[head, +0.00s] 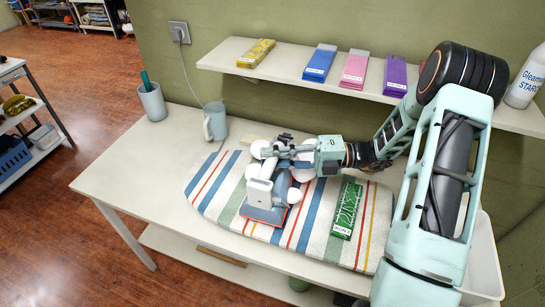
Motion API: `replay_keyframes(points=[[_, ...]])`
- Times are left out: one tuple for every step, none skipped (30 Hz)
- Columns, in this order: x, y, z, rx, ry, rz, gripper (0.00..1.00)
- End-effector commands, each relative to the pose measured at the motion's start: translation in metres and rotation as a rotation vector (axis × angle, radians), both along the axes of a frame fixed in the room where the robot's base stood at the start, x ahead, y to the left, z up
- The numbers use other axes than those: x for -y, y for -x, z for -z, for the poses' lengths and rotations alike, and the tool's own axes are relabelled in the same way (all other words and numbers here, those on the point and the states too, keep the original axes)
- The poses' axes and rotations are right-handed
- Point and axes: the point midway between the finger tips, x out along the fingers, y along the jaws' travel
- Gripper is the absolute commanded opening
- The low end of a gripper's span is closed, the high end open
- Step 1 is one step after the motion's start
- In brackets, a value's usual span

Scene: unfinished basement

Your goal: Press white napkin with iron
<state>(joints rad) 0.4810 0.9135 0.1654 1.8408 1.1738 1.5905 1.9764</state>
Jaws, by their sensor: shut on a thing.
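My gripper (276,164) is shut on the iron, reaching in from the right over the striped ironing board. The iron (261,193) has a pale body and stands over the board's left-middle part; my gripper hides its upper part. A flat blue piece with a red edge (262,214) shows under the iron; I cannot tell whether it is the soleplate or a cloth. I cannot make out a white napkin. A green patterned folded piece with a light label (346,210) lies on the board to the right of the iron.
The striped board (214,190) lies on a pale table (125,178). A grey mug (214,122) and a pen cup (152,103) stand at the back left. Above, a shelf (287,66) holds yellow, blue, pink and purple packs and a starch bottle (527,80). A cord runs from the wall outlet (179,32).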

Motion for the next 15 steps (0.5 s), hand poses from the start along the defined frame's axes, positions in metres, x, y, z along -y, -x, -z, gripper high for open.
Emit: replay_keyframes(points=[[0.0,0.0,-0.004,0.002,-0.003,-0.001,0.0],[0.0,0.0,-0.005,0.002,-0.003,-0.001,0.0],[0.0,0.0,-0.008,0.002,-0.004,-0.001,0.0],[0.0,0.0,-0.01,0.002,-0.004,-0.001,0.0],[0.0,0.0,-0.012,0.003,-0.004,-0.001,0.0],[0.0,0.0,-0.016,0.003,-0.005,-0.001,0.0],[0.0,0.0,-0.019,0.003,-0.005,-0.001,0.0],[0.0,0.0,-0.021,0.003,-0.005,-0.001,0.0],[0.0,0.0,-0.025,0.003,-0.005,-0.001,0.0],[0.0,0.0,-0.027,0.003,-0.006,-0.001,0.0],[0.0,0.0,-0.03,0.003,-0.006,-0.001,0.0],[0.0,0.0,-0.033,0.003,-0.006,-0.001,0.0],[0.0,0.0,-0.035,0.003,-0.006,-0.001,0.0],[0.0,0.0,-0.038,0.003,-0.006,-0.001,0.0],[0.0,0.0,-0.041,0.003,-0.006,-0.001,0.0]])
